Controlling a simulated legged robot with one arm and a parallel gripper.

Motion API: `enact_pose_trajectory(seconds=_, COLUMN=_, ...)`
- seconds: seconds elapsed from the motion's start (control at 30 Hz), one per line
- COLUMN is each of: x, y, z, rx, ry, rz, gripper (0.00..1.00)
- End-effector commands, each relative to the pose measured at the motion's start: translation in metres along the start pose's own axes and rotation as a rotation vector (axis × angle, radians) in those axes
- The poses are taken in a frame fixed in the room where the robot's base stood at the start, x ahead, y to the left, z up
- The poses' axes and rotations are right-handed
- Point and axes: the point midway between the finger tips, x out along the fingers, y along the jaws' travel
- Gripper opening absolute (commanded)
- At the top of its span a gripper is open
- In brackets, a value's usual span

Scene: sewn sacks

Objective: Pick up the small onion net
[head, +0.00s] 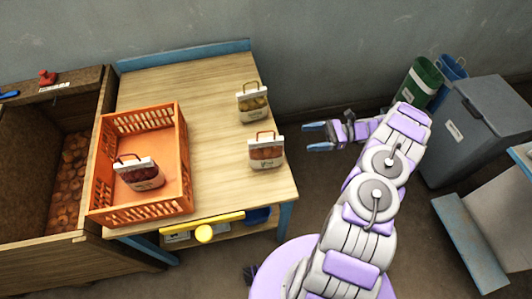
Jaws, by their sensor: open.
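Three small net sacks with white header bands and handles are in the head view. One with orange-brown contents (266,152) stands near the right edge of the wooden table (205,100). One with yellowish contents (253,103) stands farther back. A darker red one (140,174) is inside the orange crate (183,150). Which one holds onions I cannot tell for sure; their labels are too small to read. My gripper (311,137) is open and empty, off the table's right side, to the right of the orange-brown net and apart from it.
A deep wooden bin (88,135) with round brownish produce stands left of the table. A green bin (419,82), a blue bin (453,68) and a grey lidded bin (480,130) stand right. The table's middle is clear.

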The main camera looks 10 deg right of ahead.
Motion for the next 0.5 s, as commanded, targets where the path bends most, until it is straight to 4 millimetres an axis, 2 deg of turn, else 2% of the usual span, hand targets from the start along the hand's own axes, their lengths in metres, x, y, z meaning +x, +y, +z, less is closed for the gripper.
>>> enact_pose_trajectory(seconds=0.4, x=0.025, y=-0.001, z=0.001, rx=-0.001, ry=0.0, rz=0.002, gripper=0.78)
enact_pose_trajectory(seconds=0.5, x=0.043, y=-0.001, z=0.001, rx=-0.003, ry=-0.002, rz=0.003, gripper=0.78)
